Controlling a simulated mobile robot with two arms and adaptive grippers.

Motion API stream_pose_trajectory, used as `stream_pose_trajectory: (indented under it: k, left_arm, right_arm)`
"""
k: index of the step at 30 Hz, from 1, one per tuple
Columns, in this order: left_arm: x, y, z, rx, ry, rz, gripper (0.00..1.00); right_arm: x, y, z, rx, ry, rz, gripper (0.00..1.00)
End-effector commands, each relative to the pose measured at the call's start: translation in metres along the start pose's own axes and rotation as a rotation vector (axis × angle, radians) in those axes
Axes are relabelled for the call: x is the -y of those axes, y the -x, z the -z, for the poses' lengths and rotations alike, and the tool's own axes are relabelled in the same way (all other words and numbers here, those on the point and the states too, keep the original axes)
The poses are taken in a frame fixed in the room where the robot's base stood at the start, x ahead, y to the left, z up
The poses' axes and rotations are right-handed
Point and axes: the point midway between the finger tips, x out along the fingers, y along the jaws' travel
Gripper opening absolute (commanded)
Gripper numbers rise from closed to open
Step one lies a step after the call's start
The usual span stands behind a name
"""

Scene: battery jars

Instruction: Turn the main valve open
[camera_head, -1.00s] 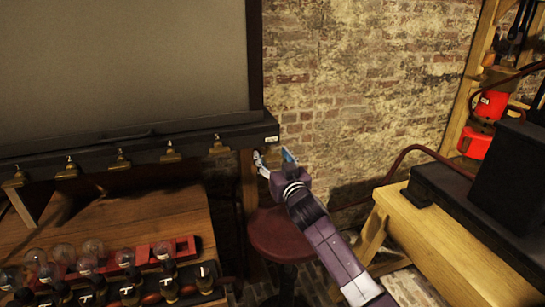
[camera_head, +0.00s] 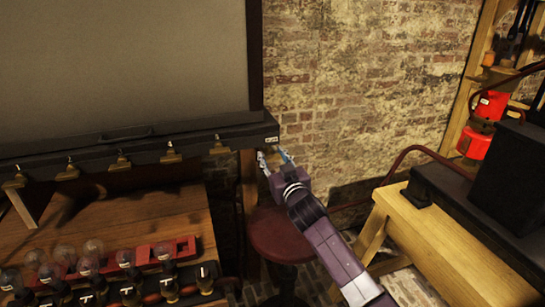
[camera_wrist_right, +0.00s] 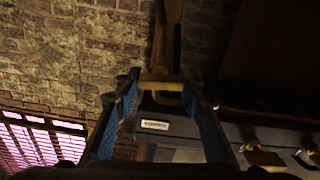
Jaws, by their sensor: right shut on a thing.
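My right gripper (camera_head: 274,158) is at the right end of the dark rail (camera_head: 240,133), just below its small white label. In the right wrist view, a brass valve handle (camera_wrist_right: 163,86) lies between the two blue-padded fingertips, and the gripper is shut on it. The same label (camera_wrist_right: 155,125) shows just below the handle there. In the head view the handle is mostly hidden by the fingers. My left gripper is not in view.
Several smaller brass valves (camera_head: 219,147) line the rail's front. Below, a wooden bench (camera_head: 160,220) holds glass jars. A round dark red stool (camera_head: 285,235) stands under my right arm. A wooden table (camera_head: 440,225) with black equipment is at right.

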Motion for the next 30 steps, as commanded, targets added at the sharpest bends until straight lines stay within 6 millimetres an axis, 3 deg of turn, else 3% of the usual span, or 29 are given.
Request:
stream_pose_trajectory:
  k: [16, 30]
  left_arm:
    - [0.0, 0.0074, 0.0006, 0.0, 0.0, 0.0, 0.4]
    - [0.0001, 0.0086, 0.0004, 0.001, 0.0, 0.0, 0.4]
  right_arm:
    - [0.002, 0.0001, -0.0009, 0.001, 0.385, 0.001, 0.12]
    - [0.0023, 0.0001, -0.0018, 0.002, 0.5, 0.0, 0.12]
